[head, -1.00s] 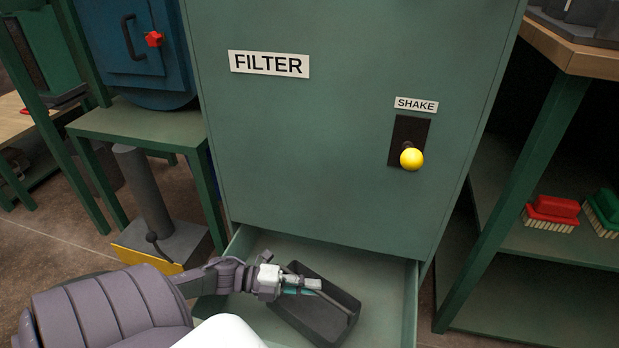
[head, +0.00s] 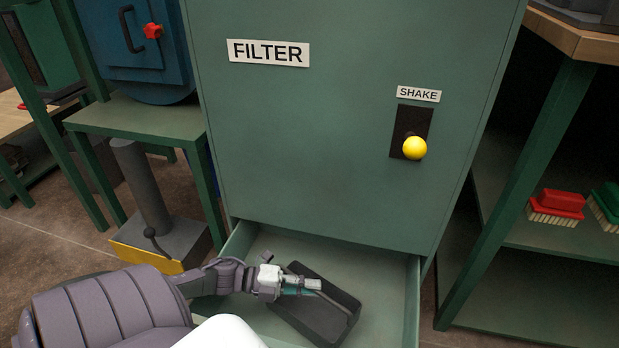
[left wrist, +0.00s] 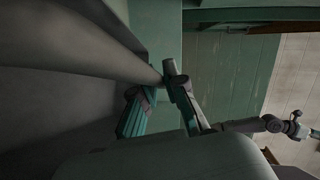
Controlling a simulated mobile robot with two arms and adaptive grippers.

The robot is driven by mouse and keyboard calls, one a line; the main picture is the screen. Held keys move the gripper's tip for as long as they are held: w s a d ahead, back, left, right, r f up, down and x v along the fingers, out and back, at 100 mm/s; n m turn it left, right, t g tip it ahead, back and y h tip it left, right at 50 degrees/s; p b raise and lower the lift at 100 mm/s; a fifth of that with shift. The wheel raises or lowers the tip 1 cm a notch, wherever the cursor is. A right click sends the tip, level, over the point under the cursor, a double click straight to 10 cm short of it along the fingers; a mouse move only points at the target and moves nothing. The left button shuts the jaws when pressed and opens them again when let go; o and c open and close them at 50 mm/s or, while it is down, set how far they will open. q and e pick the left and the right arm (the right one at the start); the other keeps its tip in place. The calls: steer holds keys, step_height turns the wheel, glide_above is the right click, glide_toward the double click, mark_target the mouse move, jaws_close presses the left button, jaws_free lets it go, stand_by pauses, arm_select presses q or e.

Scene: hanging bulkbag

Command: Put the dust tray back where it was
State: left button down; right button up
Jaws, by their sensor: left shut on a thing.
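The dust tray (head: 322,318) is a dark, rectangular, open-topped tray. In the head view it sits tilted at an angle inside the pulled-out green drawer (head: 385,297) at the foot of the filter cabinet. My left gripper (head: 302,284) reaches in from the left and is shut on the dust tray at its upper rim. In the left wrist view the gripper fingers (left wrist: 158,108) show close up beside a grey surface, and the contact is hard to make out. Part of the tray's left side is hidden by my gripper.
The green filter cabinet (head: 320,150) stands above the drawer, with a yellow shake knob (head: 414,148). A shelf on the right holds a red brush (head: 557,206) and a green brush (head: 606,205). A grey post on a yellow-edged base (head: 150,215) stands left of the drawer.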

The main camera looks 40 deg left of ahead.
arm_select(q)
steer(key=shift+f, duration=0.25)
steer(key=c, duration=1.2)
jaws_free()
steer(key=shift+o, duration=0.2)
